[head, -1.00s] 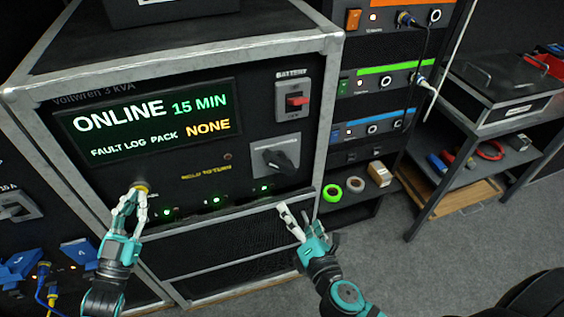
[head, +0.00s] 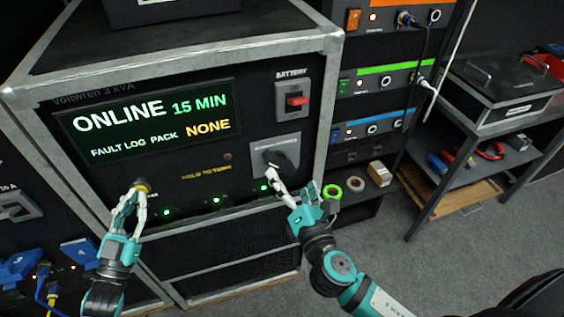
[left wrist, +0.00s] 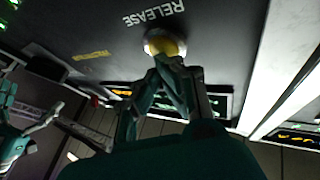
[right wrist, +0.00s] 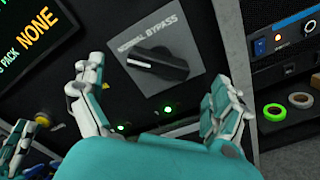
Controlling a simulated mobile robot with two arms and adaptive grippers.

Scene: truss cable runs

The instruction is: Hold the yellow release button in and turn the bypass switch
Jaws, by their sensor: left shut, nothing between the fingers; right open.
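The button's edge also shows in the head view (head: 141,184). The bypass switch (right wrist: 158,62) is a black knob on a grey plate marked NORMAL and BYPASS. My right gripper (right wrist: 150,100) is open in front of it, one finger on each side and apart from the knob. In the head view (head: 275,157) its finger partly hides the switch.
A display (head: 150,118) reads ONLINE 15 MIN. A battery switch with a red lever (head: 297,100) sits above the bypass plate. Green lights (head: 216,200) line the lower panel. Tape rolls (head: 333,191) lie on a shelf just right of my right gripper.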

